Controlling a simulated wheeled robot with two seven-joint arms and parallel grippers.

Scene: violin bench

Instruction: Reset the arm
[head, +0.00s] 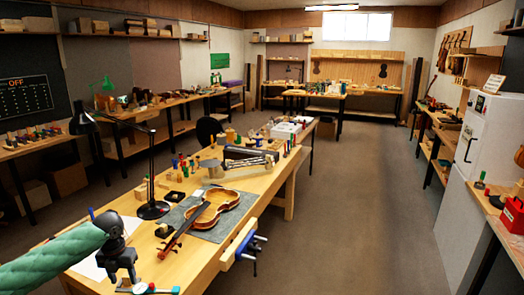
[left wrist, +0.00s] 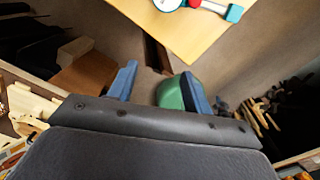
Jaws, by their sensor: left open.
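My left arm, in a green quilted sleeve, comes in from the left in the head view. Its dark gripper (head: 123,272) is over the near left end of the wooden workbench (head: 190,268), fingers pointing down. In the left wrist view the two blue fingers of my left gripper (left wrist: 160,82) stand apart with nothing held between them. A dial gauge (head: 142,288) with red and teal parts is close by the fingertips at the bench's near edge; it also shows at the top of the left wrist view (left wrist: 168,4). My right gripper is not in view.
A violin (head: 212,207) lies on a grey mat (head: 238,228) mid-bench. A black desk lamp (head: 152,209) stands just beyond my left gripper. A blue vise (head: 250,248) sticks out from the bench's right side. The floor (head: 345,215) to the right is clear.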

